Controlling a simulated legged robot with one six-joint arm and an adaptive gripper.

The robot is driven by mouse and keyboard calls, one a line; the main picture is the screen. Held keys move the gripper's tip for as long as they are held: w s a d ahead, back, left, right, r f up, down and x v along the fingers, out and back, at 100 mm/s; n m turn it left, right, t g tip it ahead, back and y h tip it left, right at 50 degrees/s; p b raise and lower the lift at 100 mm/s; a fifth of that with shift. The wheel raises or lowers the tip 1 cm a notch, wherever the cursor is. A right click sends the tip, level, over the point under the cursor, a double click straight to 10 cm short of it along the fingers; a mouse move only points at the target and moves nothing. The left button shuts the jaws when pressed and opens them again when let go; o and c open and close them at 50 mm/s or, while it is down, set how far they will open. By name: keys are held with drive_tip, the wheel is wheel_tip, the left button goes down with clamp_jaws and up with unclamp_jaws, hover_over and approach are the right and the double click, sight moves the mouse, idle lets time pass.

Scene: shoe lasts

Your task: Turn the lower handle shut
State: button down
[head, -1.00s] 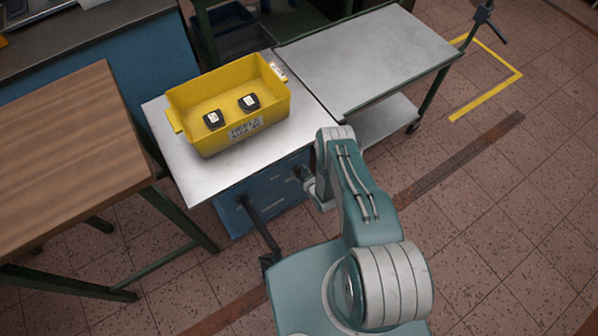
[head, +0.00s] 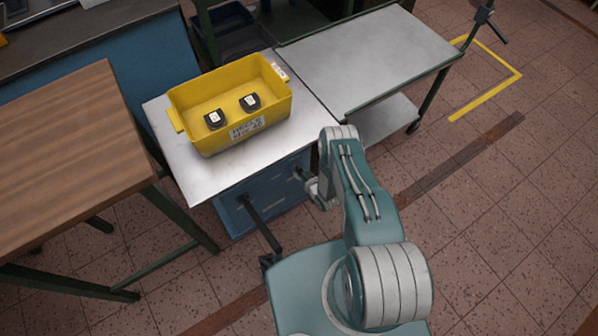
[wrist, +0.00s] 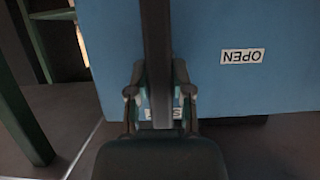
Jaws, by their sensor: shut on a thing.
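The handle (wrist: 157,40) is a dark straight bar that runs down from the top of the wrist view in front of a blue cabinet face (wrist: 225,25). My gripper (wrist: 158,75) is shut on the bar, with a finger on each side. A white OPEN label (wrist: 242,56), upside down in this view, is to the right of the bar. A second white label (wrist: 177,113) is mostly hidden behind the bar and my gripper. In the head view the blue cabinet (head: 275,195) stands below a metal top, and my wrist reaches its front right side.
A yellow bin (head: 230,105) with two dark pieces stands on the metal top (head: 195,180). A wooden table (head: 60,160) is at left. A grey-topped cart (head: 370,55) stands at back right. The tiled floor at right is clear.

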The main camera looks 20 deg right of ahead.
drive_tip(key=c, duration=0.5)
unclamp_jaws()
drive_tip(key=v, duration=1.2)
